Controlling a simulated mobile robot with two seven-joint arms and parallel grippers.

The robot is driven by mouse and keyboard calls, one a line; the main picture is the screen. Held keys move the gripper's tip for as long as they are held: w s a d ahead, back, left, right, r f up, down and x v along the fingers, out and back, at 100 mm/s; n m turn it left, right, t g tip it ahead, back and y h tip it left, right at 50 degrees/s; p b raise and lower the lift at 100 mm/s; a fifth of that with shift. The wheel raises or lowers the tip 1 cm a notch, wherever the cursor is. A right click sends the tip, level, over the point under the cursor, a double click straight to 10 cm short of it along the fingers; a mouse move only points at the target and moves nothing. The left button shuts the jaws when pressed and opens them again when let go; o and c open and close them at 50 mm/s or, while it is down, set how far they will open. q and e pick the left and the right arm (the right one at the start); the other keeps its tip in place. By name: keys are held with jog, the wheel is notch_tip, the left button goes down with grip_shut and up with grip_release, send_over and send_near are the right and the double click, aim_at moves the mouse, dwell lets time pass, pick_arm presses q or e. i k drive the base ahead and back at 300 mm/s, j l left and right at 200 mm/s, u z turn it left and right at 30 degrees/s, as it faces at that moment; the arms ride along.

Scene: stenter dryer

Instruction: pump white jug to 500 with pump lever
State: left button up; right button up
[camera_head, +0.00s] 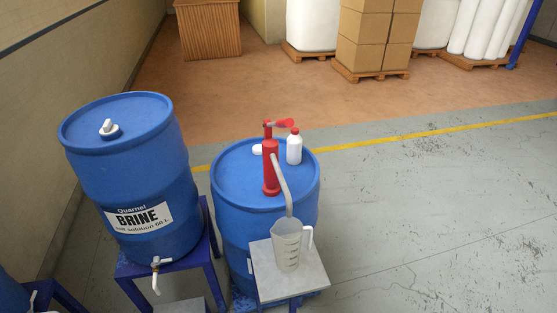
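A white measuring jug (287,246) with dark scale marks stands upright on a small grey-topped stand (311,274). Its handle points right. A red hand pump (270,168) stands on top of a blue drum (232,182), and its grey spout ends just above the jug's mouth. The red pump lever (281,123) sits at the top of the pump and points right. The liquid level in the jug is too small to tell. Neither of my grippers shows in the head view.
A white bottle (294,147) with a red cap stands on the drum beside the pump. Cartons (365,38) on a pallet stand far back. The floor on the right is clear.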

aim_at(289, 123)
jog(key=i, duration=0.1)
jog(key=i+l+u, duration=0.1)
jog(key=u, duration=0.25)
jog(key=i+l+u, duration=0.2)
jog(key=u, duration=0.2)
jog(key=i+l+u, duration=0.1)
jog(key=u, duration=0.25)
